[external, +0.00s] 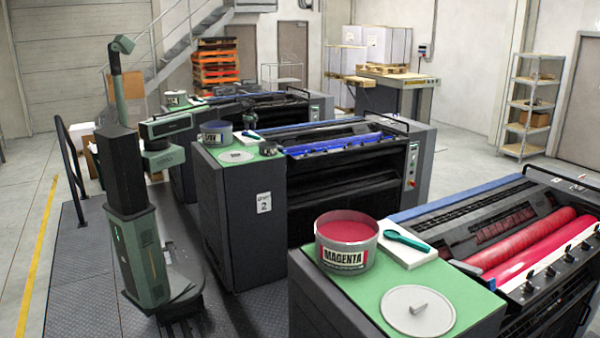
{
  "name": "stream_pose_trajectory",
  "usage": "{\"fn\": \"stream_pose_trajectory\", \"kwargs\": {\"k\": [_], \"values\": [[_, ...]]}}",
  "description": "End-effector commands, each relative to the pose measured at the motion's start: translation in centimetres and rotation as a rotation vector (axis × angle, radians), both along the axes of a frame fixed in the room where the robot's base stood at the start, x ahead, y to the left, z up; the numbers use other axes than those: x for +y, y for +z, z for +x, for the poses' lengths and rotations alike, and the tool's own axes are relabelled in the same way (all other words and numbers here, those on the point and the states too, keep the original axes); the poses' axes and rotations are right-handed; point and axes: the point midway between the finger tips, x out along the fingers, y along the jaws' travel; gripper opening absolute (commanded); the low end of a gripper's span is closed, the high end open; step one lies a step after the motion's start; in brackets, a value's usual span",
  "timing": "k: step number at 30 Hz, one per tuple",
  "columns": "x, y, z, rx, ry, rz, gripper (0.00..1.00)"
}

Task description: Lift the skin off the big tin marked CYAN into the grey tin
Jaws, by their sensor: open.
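A big tin (216,133) with a pale label stands on the green top of the middle press, the one with blue rollers. Its lettering is too small to read for sure, and its inside looks dark blue. A round grey lid (237,156) lies flat in front of it. A teal-handled tool (252,134) lies beside it on a white pad. My gripper's fingers cannot be made out.
A tin marked MAGENTA (346,243), holding red ink, stands open on the near press beside a teal tool (407,240) and a grey lid (418,311). A smaller-looking tin (175,98) stands on the far press. A black handrail (70,165) runs along the left.

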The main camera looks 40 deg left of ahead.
Motion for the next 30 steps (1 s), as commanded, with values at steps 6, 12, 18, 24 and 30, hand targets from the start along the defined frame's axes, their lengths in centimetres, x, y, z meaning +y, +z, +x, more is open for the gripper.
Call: {"fn": "stream_pose_trajectory", "kwargs": {"k": [6,12,18,24,30], "values": [[-0.1,-4.6,-0.2,0.000,0.000,0.000,0.56],[-0.1,-4.9,-0.2,0.000,0.000,0.000,0.56],[-0.1,-4.8,-0.2,0.000,-0.001,0.000,0.39],[-0.1,-4.8,-0.2,0.000,-0.001,0.000,0.08],[-0.1,-4.8,-0.2,0.000,-0.001,0.000,0.00]]}}
